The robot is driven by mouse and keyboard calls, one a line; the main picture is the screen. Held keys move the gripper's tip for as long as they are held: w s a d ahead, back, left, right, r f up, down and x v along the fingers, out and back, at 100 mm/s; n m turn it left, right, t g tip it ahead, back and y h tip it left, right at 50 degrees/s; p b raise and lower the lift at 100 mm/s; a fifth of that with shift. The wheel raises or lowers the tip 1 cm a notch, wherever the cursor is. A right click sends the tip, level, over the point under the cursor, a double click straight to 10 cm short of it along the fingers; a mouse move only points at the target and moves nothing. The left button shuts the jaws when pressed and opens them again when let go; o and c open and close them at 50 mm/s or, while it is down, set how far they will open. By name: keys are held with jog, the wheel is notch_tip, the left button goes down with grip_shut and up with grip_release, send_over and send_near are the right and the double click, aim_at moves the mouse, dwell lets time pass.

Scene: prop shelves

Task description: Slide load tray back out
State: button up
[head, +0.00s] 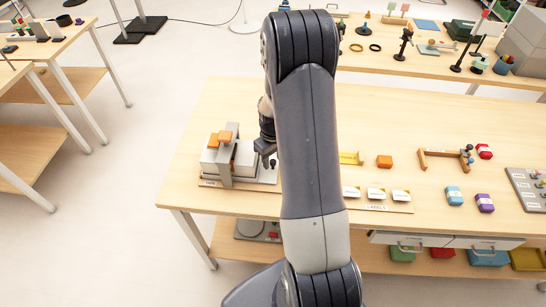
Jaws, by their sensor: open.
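A small press-like device (228,183) stands on a labelled wooden base at the left end of the table. It has a grey upright frame, white-grey box parts and an orange block (225,136) on top. A pale part that looks like the load tray (245,158) shows on the right side of the frame; how far it sits in or out I cannot tell. My gripper (266,158) is open, just right of this part, near a small dark knob (272,164). Whether it touches anything I cannot tell. My arm hides the area to the right.
The table's left front corner (165,203) is bare, and so is the surface behind the device.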

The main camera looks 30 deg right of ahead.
jog(key=shift+f, duration=0.15)
jog(key=shift+c, duration=0.2)
grip_shut()
dwell(0.3)
